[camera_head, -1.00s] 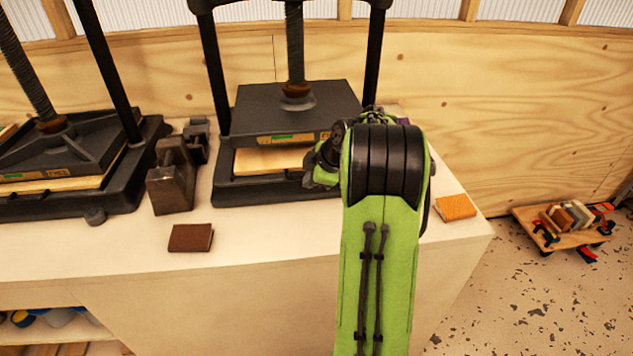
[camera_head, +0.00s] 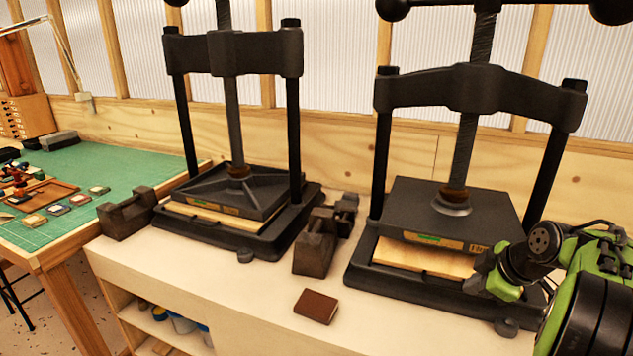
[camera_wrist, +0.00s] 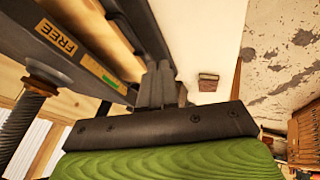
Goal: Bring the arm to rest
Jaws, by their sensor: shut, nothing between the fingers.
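My gripper (camera_head: 482,278) is at the right of the head view, at the end of my green and black arm. It is close in front of the right-hand press (camera_head: 420,215), near its lower bed. In the wrist view my gripper's dark fingers (camera_wrist: 160,82) are together with nothing between them. The press (camera_wrist: 75,55), with a "FREE" label, fills the upper left there. Whether the gripper touches the press cannot be told.
A second press (camera_head: 222,205) stands to the left on the white bench (camera_head: 225,290). Dark metal blocks (camera_head: 316,252) and a small brown book (camera_head: 316,306) lie between and before the presses. A green-matted table (camera_head: 110,160) is at far left.

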